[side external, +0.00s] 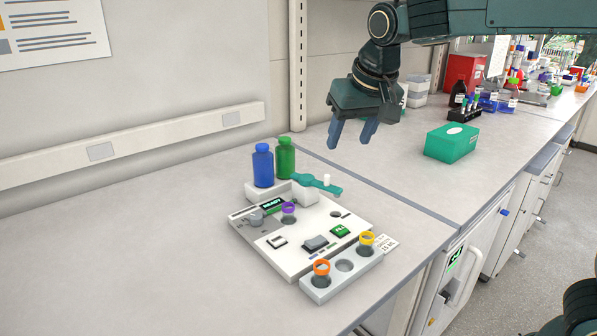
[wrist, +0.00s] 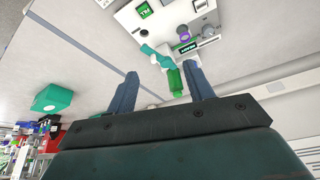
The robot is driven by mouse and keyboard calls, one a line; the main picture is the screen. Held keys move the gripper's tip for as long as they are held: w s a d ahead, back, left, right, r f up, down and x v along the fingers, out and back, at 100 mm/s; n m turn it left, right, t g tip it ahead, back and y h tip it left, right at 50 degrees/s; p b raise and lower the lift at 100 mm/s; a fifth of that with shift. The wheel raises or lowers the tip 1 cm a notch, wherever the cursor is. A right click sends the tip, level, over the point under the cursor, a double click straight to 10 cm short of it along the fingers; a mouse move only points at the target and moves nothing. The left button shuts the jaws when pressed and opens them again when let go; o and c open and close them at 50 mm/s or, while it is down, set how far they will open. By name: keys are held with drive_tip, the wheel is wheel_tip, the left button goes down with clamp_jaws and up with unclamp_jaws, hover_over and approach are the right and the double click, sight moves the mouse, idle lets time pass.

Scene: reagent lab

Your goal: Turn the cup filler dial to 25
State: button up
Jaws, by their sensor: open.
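The cup filler (side external: 296,264) is a white panel on the bench with a green-lit READY display (side external: 272,205). A grey knob that looks like the dial (side external: 256,219) sits at its left end; its setting is too small to read. The panel shows upside down at the top of the wrist view, with the grey knob (wrist: 208,30) near the upper right. My gripper (side external: 351,134) is open and empty, high above the bench, behind and to the right of the panel. In the wrist view my gripper (wrist: 161,70) has its fingers spread, touching nothing.
Blue (side external: 263,166) and green (side external: 286,158) bottles stand behind the panel, beside a teal arm (side external: 317,184). A purple-capped vial (side external: 289,212) is near the knob. A rack (side external: 318,289) in front holds orange- and yellow-capped vials. A green box (side external: 451,143) stands right; bench between is clear.

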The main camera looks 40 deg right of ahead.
sight(257, 216)
drive_tip(key=w+a+f+n+g+y, duration=0.1)
drive_tip(key=w+a+f+n+y, duration=0.1)
drive_tip(key=w+a+n, duration=0.3)
drive_tip(key=w+f+n+y, duration=0.1)
drive_tip(key=w+f+n, duration=0.15)
drive_tip(key=w, duration=0.45)
drive_tip(key=w+d+f+n+g+y, duration=0.1)
drive_tip(key=w+f+n, duration=0.4)
drive_tip(key=n, duration=0.5)
drive_tip(key=shift+w+f+g+y, duration=0.15)
drive_tip(key=shift+f+g+y, duration=0.35)
drive_tip(key=shift+y, duration=0.2)
drive_tip(key=shift+f, duration=0.15)
drive_tip(key=shift+x, duration=6.8)
drive_tip(key=shift+c, duration=0.2)
drive_tip(key=c, duration=0.9)
